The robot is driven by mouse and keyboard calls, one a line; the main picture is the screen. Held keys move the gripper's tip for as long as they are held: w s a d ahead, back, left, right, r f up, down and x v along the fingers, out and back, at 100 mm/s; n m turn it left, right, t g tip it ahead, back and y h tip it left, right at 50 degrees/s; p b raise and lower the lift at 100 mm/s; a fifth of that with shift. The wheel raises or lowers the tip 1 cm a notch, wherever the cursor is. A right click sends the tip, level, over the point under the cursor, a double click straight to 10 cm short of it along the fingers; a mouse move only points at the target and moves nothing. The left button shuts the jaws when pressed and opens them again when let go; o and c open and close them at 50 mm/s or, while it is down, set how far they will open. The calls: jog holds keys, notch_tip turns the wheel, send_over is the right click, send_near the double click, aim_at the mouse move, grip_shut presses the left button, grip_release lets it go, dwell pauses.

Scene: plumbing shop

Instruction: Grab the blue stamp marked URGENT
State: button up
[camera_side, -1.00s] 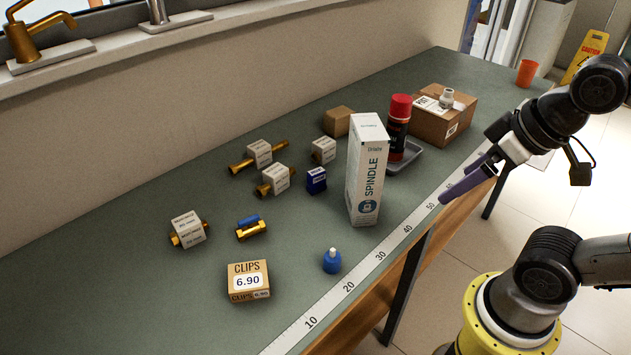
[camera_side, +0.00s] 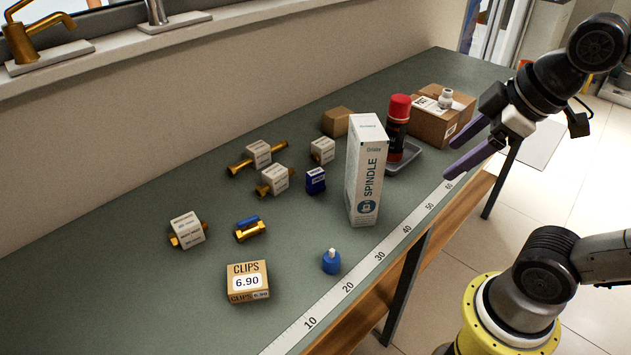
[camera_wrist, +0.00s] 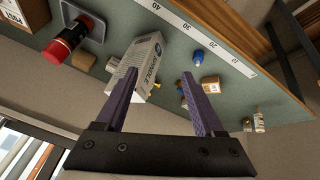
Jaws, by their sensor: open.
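A small dark blue block (camera_side: 316,181) with a pale label stands on the bench, left of the tall white SPINDLE box (camera_side: 367,172). It looks like the stamp, but its lettering is too small to read. I cannot make it out in the wrist view, where the SPINDLE box (camera_wrist: 146,62) stands between and beyond my fingers. My gripper (camera_side: 453,161) is open and empty, with purple fingers, above the bench's front edge, to the right of the SPINDLE box and well away from the block. Its fingers (camera_wrist: 157,82) show spread apart in the wrist view.
A red-capped can (camera_side: 397,128) stands in a grey tray (camera_side: 408,162) behind the SPINDLE box, near a cardboard carton (camera_side: 432,123). Labelled brass fittings (camera_side: 274,179), a blue-handled valve (camera_side: 249,229), a CLIPS box (camera_side: 247,282) and a round blue bottle (camera_side: 331,262) surround the block.

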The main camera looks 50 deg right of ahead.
jog(key=w+r+n, duration=0.3)
jog(key=w+r, duration=0.1)
jog(key=w, duration=0.1)
jog(key=n+g, duration=0.5)
jog(key=n, duration=0.3)
send_over(317, 171)
notch_tip(317, 171, down, 10)
jog(key=shift+g, duration=0.4)
notch_tip(317, 171, down, 11)
jog(key=shift+w, duration=0.1)
jog(key=shift+f, duration=3.3)
jog(key=shift+c, duration=0.3)
grip_shut()
